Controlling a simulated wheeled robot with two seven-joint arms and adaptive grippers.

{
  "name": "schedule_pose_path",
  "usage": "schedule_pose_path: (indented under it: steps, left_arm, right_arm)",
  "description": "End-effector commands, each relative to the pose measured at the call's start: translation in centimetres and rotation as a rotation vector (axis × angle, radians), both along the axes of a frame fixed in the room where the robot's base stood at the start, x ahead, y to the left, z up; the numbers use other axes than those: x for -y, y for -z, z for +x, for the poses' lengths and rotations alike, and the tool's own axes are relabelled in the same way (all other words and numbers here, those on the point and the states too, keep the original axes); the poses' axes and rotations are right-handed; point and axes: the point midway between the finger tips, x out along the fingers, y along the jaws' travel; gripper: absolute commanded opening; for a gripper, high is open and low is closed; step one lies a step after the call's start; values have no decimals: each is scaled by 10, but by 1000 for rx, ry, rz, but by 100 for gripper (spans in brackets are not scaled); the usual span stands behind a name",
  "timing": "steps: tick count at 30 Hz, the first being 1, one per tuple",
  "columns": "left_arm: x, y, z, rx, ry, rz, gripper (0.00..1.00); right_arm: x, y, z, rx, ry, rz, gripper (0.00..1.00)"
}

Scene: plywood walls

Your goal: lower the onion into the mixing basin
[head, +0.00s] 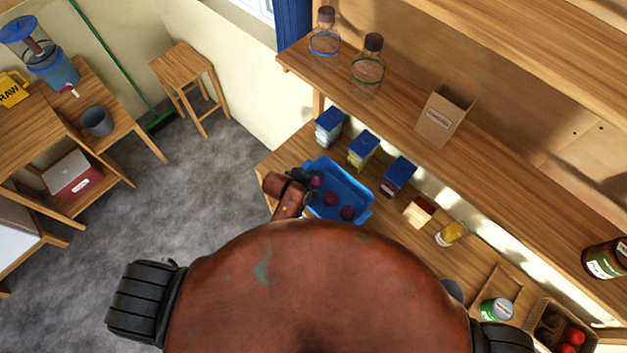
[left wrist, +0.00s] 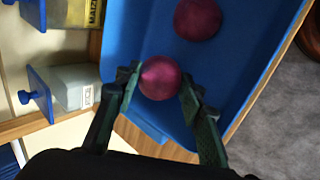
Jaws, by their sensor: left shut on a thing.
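The mixing basin (head: 346,181) is a blue rectangular tub on the wooden bench in the head view. My left gripper (head: 309,179) reaches over its left end. In the left wrist view, the fingers (left wrist: 161,84) are shut on a round purple-red onion (left wrist: 159,77), with the basin (left wrist: 235,82) behind it. The held onion also shows in the head view (head: 316,183). I cannot tell whether it touches the basin floor. Two other onions lie in the basin, one near the middle (head: 331,198) and one nearer the right end (head: 347,213). My right gripper is not in view.
Boxes with blue lids, a white one (head: 329,128), a yellow one (head: 362,151) and a red-white one (head: 398,177), stand behind the basin. A shelf (head: 400,105) with glass bottles (head: 368,65) overhangs the bench. A yellow jar (head: 450,234) stands farther right.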

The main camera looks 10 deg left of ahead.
Motion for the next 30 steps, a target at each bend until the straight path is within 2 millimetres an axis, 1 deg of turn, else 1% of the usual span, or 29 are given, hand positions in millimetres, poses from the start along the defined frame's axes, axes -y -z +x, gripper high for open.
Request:
schedule_pose_path:
  steps: [30]
  left_arm:
    - [0,15,0,0,0,0,10]
  right_arm:
    - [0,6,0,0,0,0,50]
